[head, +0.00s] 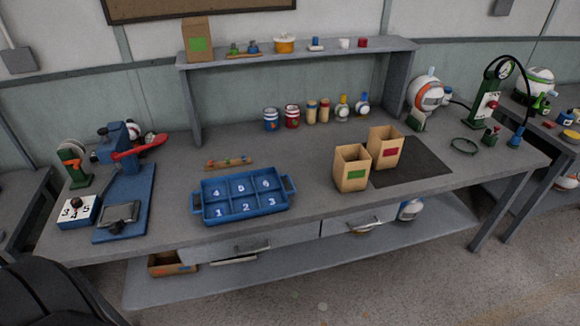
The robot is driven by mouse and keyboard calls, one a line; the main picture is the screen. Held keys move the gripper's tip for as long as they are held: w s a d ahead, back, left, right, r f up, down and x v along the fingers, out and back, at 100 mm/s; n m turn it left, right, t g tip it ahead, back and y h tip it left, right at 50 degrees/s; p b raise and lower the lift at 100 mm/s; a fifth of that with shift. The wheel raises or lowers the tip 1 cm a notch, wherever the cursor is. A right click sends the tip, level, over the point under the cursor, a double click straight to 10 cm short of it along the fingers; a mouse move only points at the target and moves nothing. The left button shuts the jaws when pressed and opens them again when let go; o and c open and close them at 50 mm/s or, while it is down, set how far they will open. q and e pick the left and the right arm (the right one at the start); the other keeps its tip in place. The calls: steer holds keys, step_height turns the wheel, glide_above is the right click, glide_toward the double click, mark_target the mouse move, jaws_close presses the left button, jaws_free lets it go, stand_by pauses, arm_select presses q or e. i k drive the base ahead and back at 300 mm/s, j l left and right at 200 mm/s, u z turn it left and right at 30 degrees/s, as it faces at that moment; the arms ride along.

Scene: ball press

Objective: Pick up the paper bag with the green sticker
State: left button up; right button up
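A tan paper bag with a green sticker (351,168) stands upright and open-topped on the workbench, right of the middle. A similar bag with a red sticker (385,148) stands close behind it to the right, on a dark mat (425,164). Another tan bag with a green sticker (197,40) stands on the left end of the raised shelf. Neither of my grippers is in view.
A blue tray with numbered compartments (287,198) lies left of the bags. A blue press with a red handle (125,147) stands at the left. Jars and bottles (291,117) line the bench's back. Bare bench (300,165) separates tray and bags.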

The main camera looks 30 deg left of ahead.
mark_target(353, 163)
steer(key=u, duration=0.35)
steer(key=j+z, duration=0.65)
steer(key=z, duration=0.15)
steer(key=j+z, duration=0.3)
steer(key=z, duration=0.15)
steer(key=k+l, duration=0.05)
